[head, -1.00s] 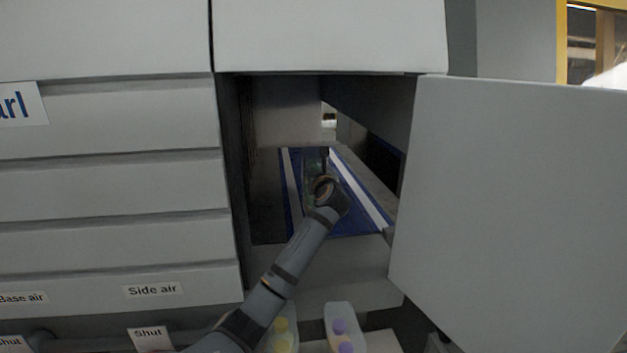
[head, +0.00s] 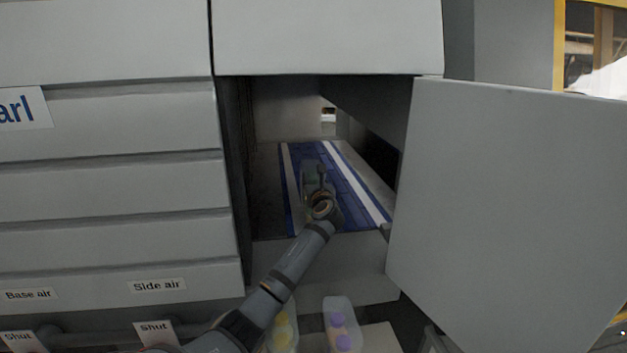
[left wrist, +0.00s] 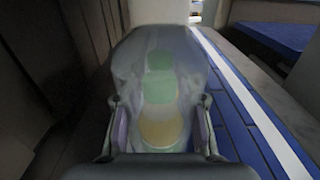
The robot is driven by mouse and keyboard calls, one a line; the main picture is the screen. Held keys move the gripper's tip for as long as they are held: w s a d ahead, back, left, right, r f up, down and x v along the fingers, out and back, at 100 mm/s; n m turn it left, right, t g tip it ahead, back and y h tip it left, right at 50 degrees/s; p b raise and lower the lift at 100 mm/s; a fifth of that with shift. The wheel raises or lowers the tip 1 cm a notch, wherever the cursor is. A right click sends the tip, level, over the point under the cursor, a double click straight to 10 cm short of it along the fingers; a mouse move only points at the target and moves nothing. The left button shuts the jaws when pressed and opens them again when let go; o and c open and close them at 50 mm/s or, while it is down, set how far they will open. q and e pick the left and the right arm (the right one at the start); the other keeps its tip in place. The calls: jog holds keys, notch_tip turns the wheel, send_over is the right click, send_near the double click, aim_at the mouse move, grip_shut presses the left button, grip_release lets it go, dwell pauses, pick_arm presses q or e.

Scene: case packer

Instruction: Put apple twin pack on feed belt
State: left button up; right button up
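The apple twin pack (head: 311,171), a clear wrapped pack, rests on the blue feed belt (head: 355,199) inside the open bay. In the left wrist view the pack (left wrist: 158,60) fills the middle, with green round parts and a yellowish one showing through the film. My left gripper (head: 319,183) is in the bay at the near end of the pack. Its fingers (left wrist: 161,118) are spread on either side of the pack's near part and look open. The belt also shows in the wrist view (left wrist: 235,125). My right gripper is not in view.
An open grey door (head: 510,200) stands right of the bay, and grey panels (head: 110,190) are at left. A dark sloping guard (head: 375,110) overhangs the belt's right side. Below the opening are a yellow-capped pack (head: 283,330) and a purple-capped pack (head: 341,322).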

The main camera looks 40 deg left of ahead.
pick_arm(q)
jog(key=o, duration=0.4)
jog(key=shift+c, duration=0.2)
jog(key=b+v, duration=0.3)
jog(key=v, duration=0.9)
jog(key=shift+s+r, duration=0.1)
jog(key=shift+r, duration=0.05)
